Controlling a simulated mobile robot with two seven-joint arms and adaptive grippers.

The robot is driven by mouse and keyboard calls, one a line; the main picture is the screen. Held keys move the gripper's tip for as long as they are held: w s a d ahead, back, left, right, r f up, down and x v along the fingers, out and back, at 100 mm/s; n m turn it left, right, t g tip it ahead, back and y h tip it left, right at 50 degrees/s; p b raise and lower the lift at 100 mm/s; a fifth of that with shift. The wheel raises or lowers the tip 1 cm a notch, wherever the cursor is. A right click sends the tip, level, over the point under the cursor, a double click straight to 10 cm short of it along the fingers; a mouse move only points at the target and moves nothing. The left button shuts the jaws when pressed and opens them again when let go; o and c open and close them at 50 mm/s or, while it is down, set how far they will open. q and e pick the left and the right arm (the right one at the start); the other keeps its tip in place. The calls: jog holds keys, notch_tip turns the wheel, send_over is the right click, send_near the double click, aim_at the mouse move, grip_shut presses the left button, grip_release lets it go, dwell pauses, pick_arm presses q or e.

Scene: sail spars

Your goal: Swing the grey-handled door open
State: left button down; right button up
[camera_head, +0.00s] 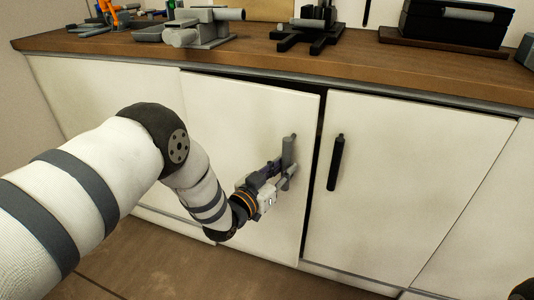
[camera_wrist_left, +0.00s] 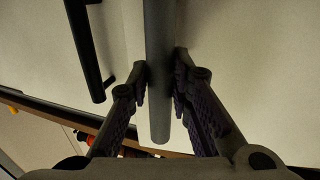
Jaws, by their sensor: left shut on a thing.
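The grey-handled door (camera_head: 235,120) is a white cabinet door below the worktop. It stands slightly ajar, with a dark gap along its top and right edge. Its grey upright bar handle (camera_head: 288,150) is near the right edge. My left gripper (camera_head: 283,175) is shut on the lower part of this handle. In the left wrist view, the grey handle (camera_wrist_left: 159,60) runs between the two dark fingers of my left gripper (camera_wrist_left: 161,82), and its lower end shows below the fingertips. My right gripper is not in view.
The neighbouring white door (camera_head: 410,180) has a black handle (camera_head: 336,162) close to the right of the grey one. The wooden worktop (camera_head: 250,58) above holds grey parts (camera_head: 205,30), a black stand (camera_head: 308,30) and a black case (camera_head: 455,25). Brown floor (camera_head: 190,265) is bare below the cabinets.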

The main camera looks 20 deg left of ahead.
pick_arm(q)
jog(key=v, duration=0.1)
jog(key=p+v, duration=0.1)
jog(key=v, duration=0.1)
jog(key=p+v, duration=0.1)
jog(key=shift+s+a+r, duration=0.25)
jog(key=shift+a+r, duration=0.1)
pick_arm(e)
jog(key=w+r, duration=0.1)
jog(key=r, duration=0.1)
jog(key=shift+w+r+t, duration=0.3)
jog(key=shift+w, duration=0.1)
pick_arm(q)
jog(key=a+p+v, duration=0.2)
jog(key=p+v, duration=0.1)
jog(key=v, duration=0.6)
jog(key=shift+w, duration=0.3)
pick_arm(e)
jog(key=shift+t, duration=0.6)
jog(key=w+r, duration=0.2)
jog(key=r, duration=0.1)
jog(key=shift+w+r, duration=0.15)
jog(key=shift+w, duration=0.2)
